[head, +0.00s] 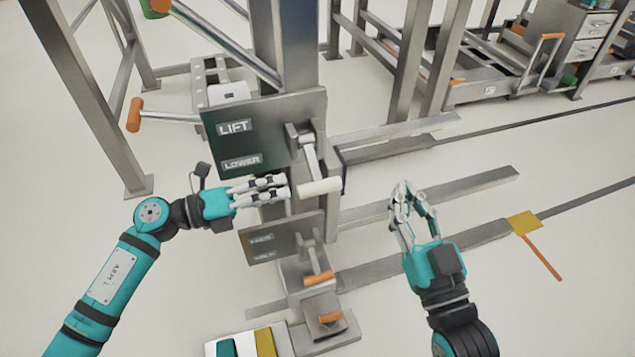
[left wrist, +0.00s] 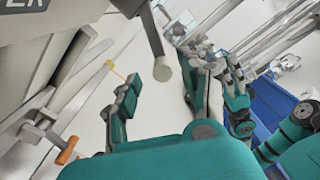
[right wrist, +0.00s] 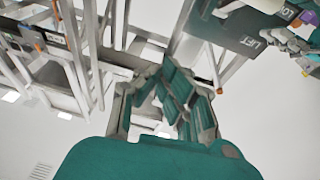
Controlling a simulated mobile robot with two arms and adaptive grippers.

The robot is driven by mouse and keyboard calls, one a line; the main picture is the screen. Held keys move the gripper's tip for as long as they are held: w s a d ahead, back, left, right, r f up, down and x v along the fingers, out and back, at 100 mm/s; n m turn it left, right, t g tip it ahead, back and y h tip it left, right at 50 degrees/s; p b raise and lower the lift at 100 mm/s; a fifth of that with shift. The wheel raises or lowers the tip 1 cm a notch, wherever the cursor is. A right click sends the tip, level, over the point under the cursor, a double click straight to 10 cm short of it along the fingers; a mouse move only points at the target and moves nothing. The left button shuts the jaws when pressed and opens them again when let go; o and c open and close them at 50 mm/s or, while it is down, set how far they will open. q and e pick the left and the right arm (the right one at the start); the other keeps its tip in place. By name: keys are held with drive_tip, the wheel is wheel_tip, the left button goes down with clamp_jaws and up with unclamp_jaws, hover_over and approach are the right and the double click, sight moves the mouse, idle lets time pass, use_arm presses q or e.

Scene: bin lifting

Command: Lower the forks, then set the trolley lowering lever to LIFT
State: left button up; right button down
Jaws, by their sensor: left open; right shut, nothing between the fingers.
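The dark panel (head: 225,130) on the trolley mast carries a LIFT label above a LOWER label. Its lever (head: 311,160) hangs from a pivot, with the white handle (head: 320,187) at the low end, beside and slightly below LOWER. In the left wrist view the handle end (left wrist: 162,70) shows near the fingers. My left gripper (head: 287,187) is open just left of the handle, apparently not around it. My right gripper (head: 398,190) is shut and empty, right of the handle. Grey fork-like bars (head: 470,185) extend right near the floor; their exact height is unclear.
A smaller lower panel (head: 262,240) has illegible labels. Below it are orange-handled parts (head: 318,278). An orange-ended bar (head: 134,115) juts out left. Steel frame posts (head: 90,100) stand behind.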

sight(313, 183)
use_arm(q)
drive_tip(key=x, duration=0.8)
drive_tip(key=shift+w+d+b, duration=0.1)
drive_tip(key=shift+d+b, duration=0.2)
drive_tip(key=shift+b, duration=0.1)
use_arm(e)
drive_tip(key=r, duration=0.1)
drive_tip(key=s+r+t, duration=0.1)
drive_tip(key=r+t+y, duration=0.1)
drive_tip(key=shift+s+a+r, duration=0.1)
drive_tip(key=shift+s+r, duration=0.15)
drive_tip(key=shift+r, duration=0.05)
use_arm(q)
drive_tip(key=shift+f, duration=0.1)
clamp_jaws()
